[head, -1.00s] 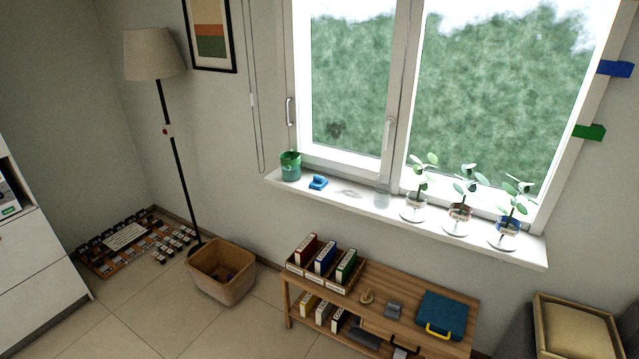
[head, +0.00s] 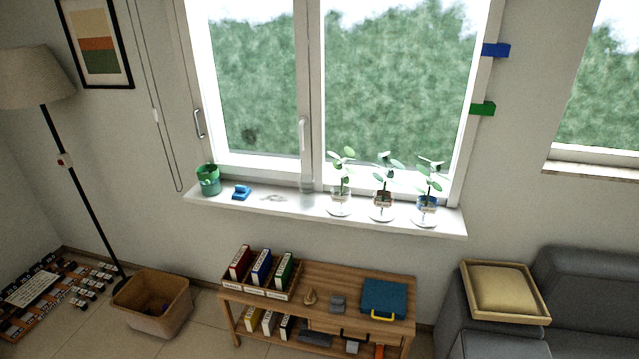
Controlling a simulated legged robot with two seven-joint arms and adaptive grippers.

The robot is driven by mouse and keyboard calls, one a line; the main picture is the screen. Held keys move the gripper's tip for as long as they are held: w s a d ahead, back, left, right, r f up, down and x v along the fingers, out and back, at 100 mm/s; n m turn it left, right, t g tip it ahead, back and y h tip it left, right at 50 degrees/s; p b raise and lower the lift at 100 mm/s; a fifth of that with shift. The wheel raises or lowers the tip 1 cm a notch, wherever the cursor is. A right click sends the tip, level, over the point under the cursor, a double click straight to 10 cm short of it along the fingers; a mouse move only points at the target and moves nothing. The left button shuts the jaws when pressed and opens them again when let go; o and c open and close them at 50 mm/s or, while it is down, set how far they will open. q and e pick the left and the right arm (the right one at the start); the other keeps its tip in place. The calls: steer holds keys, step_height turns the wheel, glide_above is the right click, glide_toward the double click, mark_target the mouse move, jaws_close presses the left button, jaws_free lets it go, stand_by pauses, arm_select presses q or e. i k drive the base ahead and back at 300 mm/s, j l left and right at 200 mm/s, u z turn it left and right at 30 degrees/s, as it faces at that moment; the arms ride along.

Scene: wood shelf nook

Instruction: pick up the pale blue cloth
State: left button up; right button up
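I cannot clearly pick out a pale blue cloth. A small bright blue object (head: 241,192) sits on the white windowsill (head: 255,207), right of a green pot (head: 208,180). A faint greyish patch (head: 272,198) lies on the sill beside it; I cannot tell whether it is cloth or a mark. A small grey item (head: 338,303) lies on top of the wooden bench below; its material is unclear. Neither of my grippers is in view.
Several potted plants, one a plant in a glass pot (head: 340,204), stand on the sill. The wooden bench (head: 330,277) holds binders (head: 262,267) and a teal case (head: 384,298). A basket (head: 153,303) and floor lamp (head: 84,200) stand left; a grey sofa (head: 590,290) is right.

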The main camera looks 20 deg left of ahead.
mark_target(241, 193)
steer(key=i+j+z, duration=0.2)
steer(key=j+z, duration=0.25)
steer(key=j, duration=0.45)
steer(key=j+z, duration=0.5)
steer(key=j, duration=0.45)
steer(key=k+j+z, duration=0.1)
steer(key=j+z, duration=0.35)
steer(key=j, duration=0.5)
